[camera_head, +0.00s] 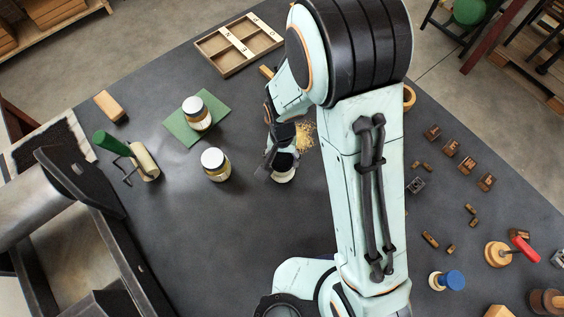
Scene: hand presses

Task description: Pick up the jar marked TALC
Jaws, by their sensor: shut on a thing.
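My gripper (278,160) points down over the middle of the table and is shut on a pale, jar-like thing (284,177). Fingers and arm hide most of it, and I cannot read any marking or tell if it touches the table. A jar (215,165) with a white lid and yellowish contents stands on the table left of my gripper. A similar jar (197,114) stands on a green mat (178,126) farther back. The labels on both are too small to read.
A divided wooden tray (228,64) lies at the back. A green-handled roller (145,162) and a dark press (90,205) are at left. Yellow crumbs (306,138) lie beside my gripper. Several letter blocks (467,166) and a blue-knobbed piece (452,280) are at right.

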